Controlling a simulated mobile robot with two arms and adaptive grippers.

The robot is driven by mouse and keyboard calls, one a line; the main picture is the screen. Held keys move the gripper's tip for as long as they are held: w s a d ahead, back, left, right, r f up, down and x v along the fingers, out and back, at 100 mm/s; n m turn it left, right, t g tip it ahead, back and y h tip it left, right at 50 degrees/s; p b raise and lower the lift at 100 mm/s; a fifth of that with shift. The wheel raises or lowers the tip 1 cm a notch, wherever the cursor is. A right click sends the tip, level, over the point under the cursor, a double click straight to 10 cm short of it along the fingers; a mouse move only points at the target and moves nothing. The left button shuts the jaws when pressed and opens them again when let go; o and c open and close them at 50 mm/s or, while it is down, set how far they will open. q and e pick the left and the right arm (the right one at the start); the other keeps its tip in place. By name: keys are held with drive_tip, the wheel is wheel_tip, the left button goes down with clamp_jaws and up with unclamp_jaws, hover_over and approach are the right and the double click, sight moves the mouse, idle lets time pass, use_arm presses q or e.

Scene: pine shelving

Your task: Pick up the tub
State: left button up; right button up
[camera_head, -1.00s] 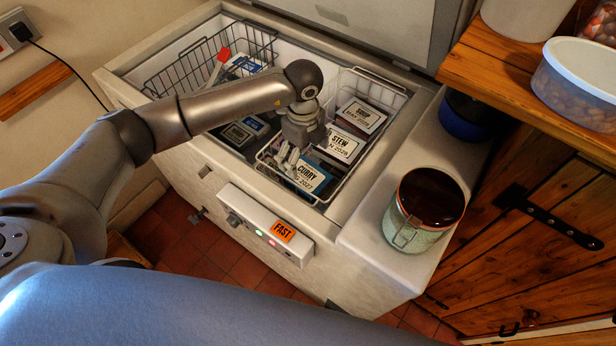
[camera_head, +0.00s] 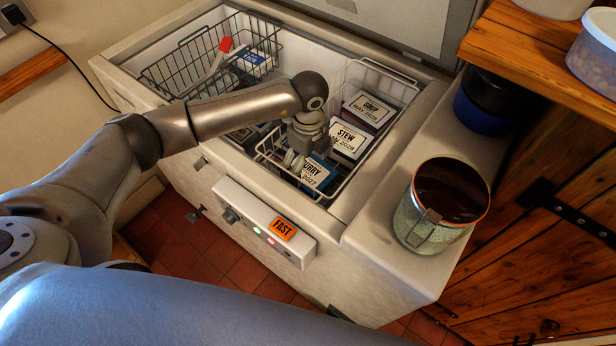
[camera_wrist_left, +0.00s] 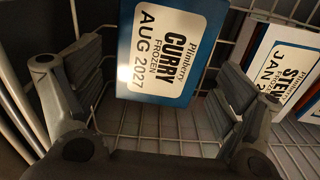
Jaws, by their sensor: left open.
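A tub labelled CURRY AUG 2027 (camera_head: 319,174), white lid label with a blue edge, lies in the right wire basket (camera_head: 345,190) of the open chest freezer. My left gripper (camera_head: 295,164) is down in the basket at its left side, covering part of the label. In the left wrist view, the curry tub (camera_wrist_left: 165,50) shows at the top, between the two spread fingers of my left gripper (camera_wrist_left: 160,85). The fingers stand apart from it and hold nothing. My right gripper is not in view.
A STEW tub (camera_head: 348,140) and a SOUP tub (camera_head: 370,109) stand behind the curry tub. Another wire basket (camera_head: 180,72) with boxes and a red-ended tool (camera_head: 226,45) is at left. A clip jar (camera_head: 436,212) stands on the right ledge.

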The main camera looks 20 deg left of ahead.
sight(308, 170)
use_arm(q)
wheel_tip(308, 170, down, 5)
drive_tip(key=b, duration=0.3)
drive_tip(key=shift+w+a+r, duration=0.1)
drive_tip(key=shift+w+r, duration=0.05)
drive_tip(key=c, duration=0.9)
drive_tip(key=shift+r, duration=0.1)
drive_tip(key=shift+c, duration=0.7)
